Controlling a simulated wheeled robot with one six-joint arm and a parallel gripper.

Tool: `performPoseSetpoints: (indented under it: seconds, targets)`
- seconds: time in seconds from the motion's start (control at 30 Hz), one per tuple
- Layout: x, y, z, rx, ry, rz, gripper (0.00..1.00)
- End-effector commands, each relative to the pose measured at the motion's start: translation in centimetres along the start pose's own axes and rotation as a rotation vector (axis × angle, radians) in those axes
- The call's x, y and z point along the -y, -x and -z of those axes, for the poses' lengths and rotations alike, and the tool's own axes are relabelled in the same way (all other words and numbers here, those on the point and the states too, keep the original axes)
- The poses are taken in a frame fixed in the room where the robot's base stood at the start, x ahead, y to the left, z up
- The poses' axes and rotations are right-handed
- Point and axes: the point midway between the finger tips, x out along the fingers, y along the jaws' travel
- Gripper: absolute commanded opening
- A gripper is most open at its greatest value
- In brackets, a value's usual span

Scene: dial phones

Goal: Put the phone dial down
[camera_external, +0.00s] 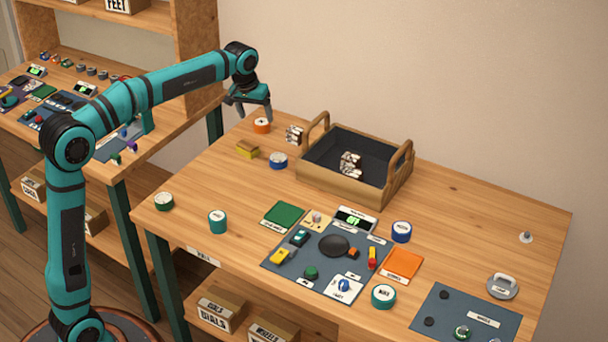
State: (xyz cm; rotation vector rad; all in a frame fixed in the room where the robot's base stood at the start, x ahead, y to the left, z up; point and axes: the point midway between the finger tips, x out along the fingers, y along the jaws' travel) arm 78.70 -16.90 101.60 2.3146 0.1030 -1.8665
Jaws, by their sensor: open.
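My gripper (250,109) is open with its fingers pointing down near the back left edge of the table (480,210). Just below and right of the fingers is a small orange round piece with a pale top (262,126); I cannot tell whether a finger touches it. Nothing shows between the fingers. I cannot tell for sure which piece is the phone dial. A silver stacked piece (294,135) stands to the right of the orange one, and a similar one (350,165) is inside the wooden tray (338,186).
A dark mat (305,275) holds several small items. The right back of the table is mostly clear.

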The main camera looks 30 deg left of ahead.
Motion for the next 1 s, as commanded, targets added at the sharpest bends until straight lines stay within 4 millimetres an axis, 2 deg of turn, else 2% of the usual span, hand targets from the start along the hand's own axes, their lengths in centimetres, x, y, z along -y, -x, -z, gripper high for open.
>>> performPoseSetpoints:
  seconds: [0.03, 0.1, 0.4, 0.7, 1.0]
  targets:
    - [0.9, 1.4, -0.8, -0.036, -0.002, -0.013, 0.75]
    - [2.0, 2.8, -1.7, -0.087, -0.010, -0.030, 0.75]
    - [6.7, 8.8, -6.3, -0.311, -0.042, -0.089, 0.75]
    - [11.1, 13.6, -12.0, -0.541, -0.075, -0.124, 0.75]
    - [15.1, 17.1, -18.6, -0.775, -0.109, -0.135, 0.75]
